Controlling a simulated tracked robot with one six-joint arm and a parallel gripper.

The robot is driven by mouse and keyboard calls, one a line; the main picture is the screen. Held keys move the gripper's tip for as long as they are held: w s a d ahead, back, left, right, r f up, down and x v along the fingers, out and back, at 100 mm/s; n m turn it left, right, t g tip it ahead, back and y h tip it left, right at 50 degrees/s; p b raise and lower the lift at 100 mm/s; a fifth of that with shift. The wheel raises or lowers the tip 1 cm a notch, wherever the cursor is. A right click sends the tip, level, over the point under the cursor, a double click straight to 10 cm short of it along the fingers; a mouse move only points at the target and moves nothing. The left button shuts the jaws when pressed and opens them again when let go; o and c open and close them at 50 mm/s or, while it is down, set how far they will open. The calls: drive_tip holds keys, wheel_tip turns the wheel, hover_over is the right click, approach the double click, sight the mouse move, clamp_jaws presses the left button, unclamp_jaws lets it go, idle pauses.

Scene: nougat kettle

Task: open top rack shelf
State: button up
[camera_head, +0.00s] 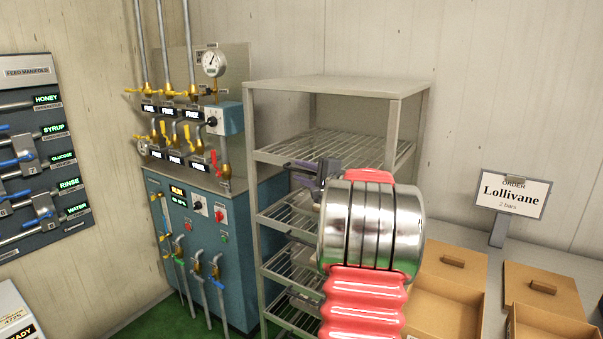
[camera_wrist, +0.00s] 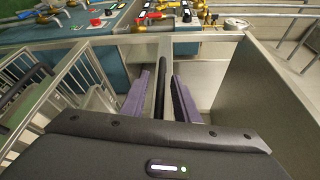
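The grey metal rack (camera_head: 337,86) stands in the middle of the head view. Its top wire shelf (camera_head: 325,146) sits inside the frame, with a dark handle (camera_head: 300,165) at its front. My gripper (camera_head: 318,180) is at the front of the rack by this handle, partly hidden behind my own arm. In the wrist view, the purple fingers of my gripper (camera_wrist: 161,88) are apart. A dark bar, which looks like the handle (camera_wrist: 162,62), runs between them. Narrow gaps show on both sides of the bar, so the fingers appear not to be closed on it.
More wire shelves (camera_head: 288,215) with dark handles sit below. A blue machine (camera_head: 215,240) with valves and pipes stands left of the rack. A counter with cardboard boxes (camera_head: 447,295) and an order sign (camera_head: 514,194) is at the right. Green floor shows at lower left.

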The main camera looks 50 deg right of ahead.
drive_tip(key=shift+w, duration=0.15)
clamp_jaws()
drive_tip(key=shift+f, duration=0.1)
idle(0.6)
